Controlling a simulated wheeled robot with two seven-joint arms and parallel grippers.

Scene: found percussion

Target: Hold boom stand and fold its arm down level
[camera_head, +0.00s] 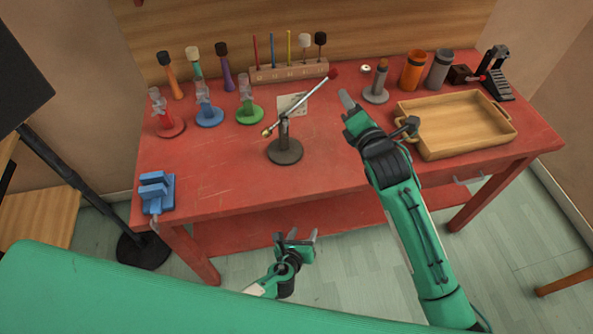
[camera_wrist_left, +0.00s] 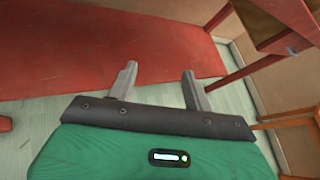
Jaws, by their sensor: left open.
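The boom stand (camera_head: 285,150) stands upright on the red table, with a dark round base and a short post. Its silver arm (camera_head: 306,98) is tilted, rising to the right to a red tip, with a brass-coloured end low on the left. My left gripper (camera_head: 304,235) is in front of the table's near edge, apart from the stand; it is open and empty, as the left wrist view shows (camera_wrist_left: 158,68). My right gripper (camera_head: 347,102) is over the table, right of the stand and apart from it. Its finger gap is not clear.
A wooden tray (camera_head: 458,151) lies at the right. Coloured stands (camera_head: 209,117) are at the left, with a blue clamp-like block (camera_head: 156,190) at the front left corner. A wooden rack (camera_head: 290,72) stands at the back. The table around the boom stand's front is clear.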

